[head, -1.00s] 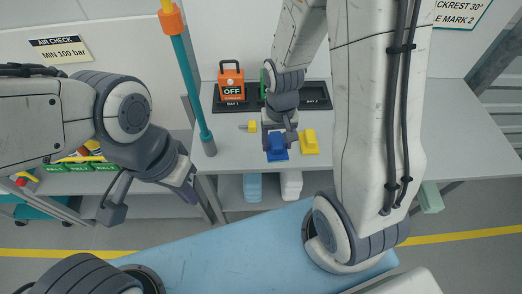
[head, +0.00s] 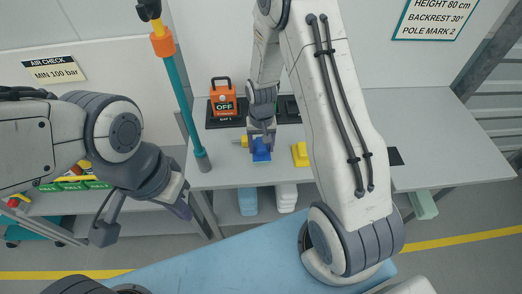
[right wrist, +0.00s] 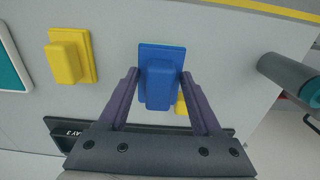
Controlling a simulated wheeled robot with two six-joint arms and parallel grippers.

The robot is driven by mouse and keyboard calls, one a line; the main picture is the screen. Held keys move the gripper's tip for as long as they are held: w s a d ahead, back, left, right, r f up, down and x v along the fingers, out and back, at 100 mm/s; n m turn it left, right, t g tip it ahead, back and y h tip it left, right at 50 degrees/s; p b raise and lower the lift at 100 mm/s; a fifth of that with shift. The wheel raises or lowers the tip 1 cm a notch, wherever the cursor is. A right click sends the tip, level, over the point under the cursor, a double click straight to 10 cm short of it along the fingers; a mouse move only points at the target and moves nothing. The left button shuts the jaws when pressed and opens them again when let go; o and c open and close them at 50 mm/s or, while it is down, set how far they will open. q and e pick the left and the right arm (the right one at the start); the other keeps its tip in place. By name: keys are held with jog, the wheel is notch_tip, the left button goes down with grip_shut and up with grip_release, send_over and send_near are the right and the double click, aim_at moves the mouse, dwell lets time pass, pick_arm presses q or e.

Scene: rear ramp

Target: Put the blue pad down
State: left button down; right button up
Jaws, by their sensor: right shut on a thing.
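The blue pad (head: 261,152) is a flat blue plate with a raised block on top. It is at the grey bench's front part in the head view. My right gripper (head: 262,138) is shut on its block. In the right wrist view both fingers of my right gripper (right wrist: 163,88) flank the blue pad (right wrist: 160,60). I cannot tell whether the plate touches the bench. My left gripper (head: 180,203) hangs left of the bench, away from the pad; its finger opening is not clear.
A yellow pad (head: 300,154) lies right of the blue one. A yellow knob-like piece (head: 239,142) is close on its left. An orange OFF box (head: 223,98) stands on the black bay strip behind. A teal pole (head: 186,95) rises left. A blue bed surface (head: 220,255) is in front.

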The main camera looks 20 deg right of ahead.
aim_at(261, 153)
notch_tip(261, 153, down, 3)
jog(key=shift+f+p, duration=0.1)
jog(key=shift+p, duration=0.35)
jog(key=shift+f, duration=0.15)
jog(key=shift+f, duration=0.2)
jog(key=o, duration=1.3)
jog(key=shift+r, duration=0.1)
